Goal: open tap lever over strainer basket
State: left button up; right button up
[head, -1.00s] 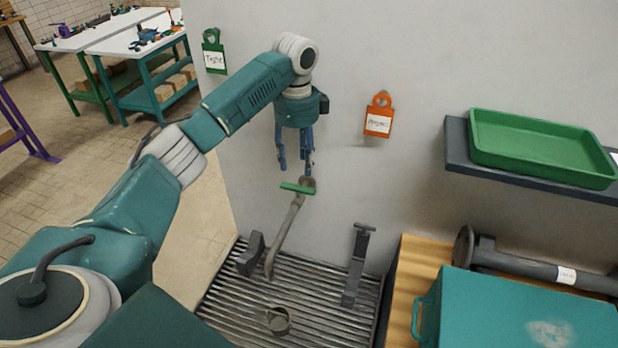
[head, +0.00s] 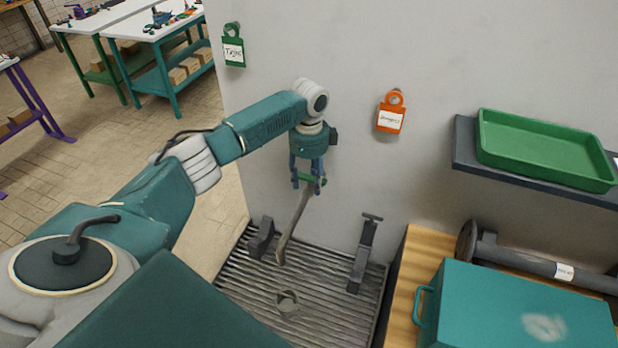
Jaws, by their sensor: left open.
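My right gripper is not in view.
The slatted grate (head: 325,322) holds two dark grey brackets, one at the left (head: 262,238) and one at the right (head: 364,255). A teal case (head: 515,312) lies on the wooden bench at right. A green tray (head: 545,155) rests on a wall shelf. Green and orange tags hang on the wall.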

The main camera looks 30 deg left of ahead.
pick_arm(q)
jog(key=c, duration=0.4)
grip_shut()
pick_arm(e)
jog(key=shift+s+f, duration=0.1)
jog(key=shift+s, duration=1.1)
